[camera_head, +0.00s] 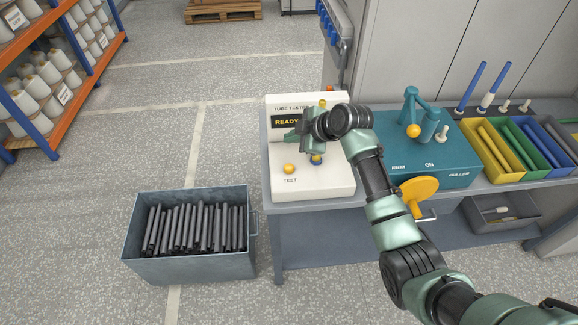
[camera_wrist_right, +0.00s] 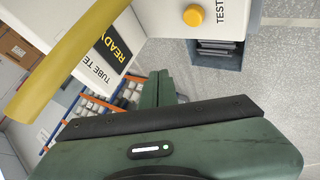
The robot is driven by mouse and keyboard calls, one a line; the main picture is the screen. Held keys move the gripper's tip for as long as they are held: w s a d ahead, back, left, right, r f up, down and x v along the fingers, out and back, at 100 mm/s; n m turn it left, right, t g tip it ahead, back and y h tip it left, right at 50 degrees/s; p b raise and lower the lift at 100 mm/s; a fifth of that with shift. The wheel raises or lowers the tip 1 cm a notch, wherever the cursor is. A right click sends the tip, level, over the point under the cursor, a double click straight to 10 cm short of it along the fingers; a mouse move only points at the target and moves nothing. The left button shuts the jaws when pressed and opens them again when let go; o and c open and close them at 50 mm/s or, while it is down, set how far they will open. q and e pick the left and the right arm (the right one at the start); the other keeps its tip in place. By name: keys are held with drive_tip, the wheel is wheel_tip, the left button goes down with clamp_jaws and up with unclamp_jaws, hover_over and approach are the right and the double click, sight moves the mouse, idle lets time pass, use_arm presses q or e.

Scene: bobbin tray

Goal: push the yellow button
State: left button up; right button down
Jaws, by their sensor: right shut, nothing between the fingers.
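The yellow button (camera_head: 289,168) sits on the white tube tester (camera_head: 335,184), above the word TEST. It also shows in the right wrist view (camera_wrist_right: 193,15), near the top. My right gripper (camera_head: 290,138) is shut and empty, over the tester just beyond the button and apart from it, in front of the READY display (camera_head: 285,122). Its closed fingers also show in the right wrist view (camera_wrist_right: 160,76). My left gripper is not in view.
A yellow tube (camera_wrist_right: 62,52) crosses close to the right wrist camera; my wrist hides most of it in the head view. A grey bin (camera_head: 190,268) of dark tubes stands left of the bench. A teal puller (camera_head: 440,172) with an orange handwheel (camera_head: 418,190) stands right.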

drive_tip(key=shift+f, duration=0.1)
drive_tip(key=b, duration=0.7)
hover_over(291, 168)
wheel_tip(291, 168, down, 8)
drive_tip(key=shift+r, duration=0.1)
drive_tip(key=shift+f, duration=0.5)
drive_tip(key=shift+f, duration=0.1)
idle(1.2)
drive_tip(key=shift+f+b, duration=0.3)
drive_tip(key=shift+s+f+b, duration=0.1)
drive_tip(key=shift+f+b, duration=0.25)
drive_tip(key=shift+f, duration=0.2)
idle(0.7)
drive_tip(key=shift+r, duration=0.1)
drive_tip(key=shift+r+p, duration=0.85)
